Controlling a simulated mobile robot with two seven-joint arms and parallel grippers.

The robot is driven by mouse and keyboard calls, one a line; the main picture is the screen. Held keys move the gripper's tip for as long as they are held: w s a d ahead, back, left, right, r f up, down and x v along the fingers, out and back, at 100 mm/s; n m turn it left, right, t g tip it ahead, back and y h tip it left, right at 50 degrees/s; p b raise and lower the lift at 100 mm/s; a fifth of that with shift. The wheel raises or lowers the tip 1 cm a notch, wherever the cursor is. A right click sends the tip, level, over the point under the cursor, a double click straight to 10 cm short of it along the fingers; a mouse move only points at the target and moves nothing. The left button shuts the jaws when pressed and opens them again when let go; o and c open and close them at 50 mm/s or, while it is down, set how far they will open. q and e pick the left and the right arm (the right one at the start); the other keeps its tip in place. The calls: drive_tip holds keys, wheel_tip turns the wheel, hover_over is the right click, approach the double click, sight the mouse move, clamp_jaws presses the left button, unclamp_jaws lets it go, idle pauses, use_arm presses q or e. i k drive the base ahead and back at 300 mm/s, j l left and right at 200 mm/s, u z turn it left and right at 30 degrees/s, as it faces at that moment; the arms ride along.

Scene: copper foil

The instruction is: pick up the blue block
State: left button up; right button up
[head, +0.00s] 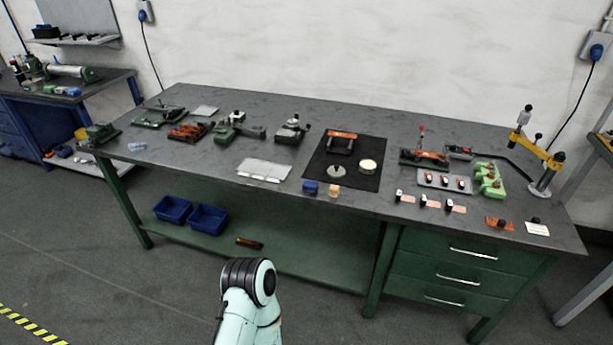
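A small dark blue block (311,187) sits on the grey workbench top (290,206), near its front edge and just in front of the black mat (371,181). A small tan block (334,191) stands just to its right, with a narrow gap between them. A pale teal arm link of mine with a black joint shows at the bottom centre, in front of the bench and well below the block. Neither gripper shows in the head view.
The black mat holds an orange-and-black fixture (341,139) and two round discs. A pale flat tray (264,170) lies left of the block. Several vises and tools line the left; parts and a yellow lever press (536,148) fill the right. Blue bins (208,218) sit on the lower shelf.

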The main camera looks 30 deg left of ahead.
sight(310, 186)
drive_tip(key=i+j, duration=0.15)
drive_tip(key=j, duration=0.2)
drive_tip(key=i+j, duration=0.15)
drive_tip(key=j, duration=0.2)
drive_tip(key=i+j, duration=0.2)
drive_tip(key=j, duration=0.15)
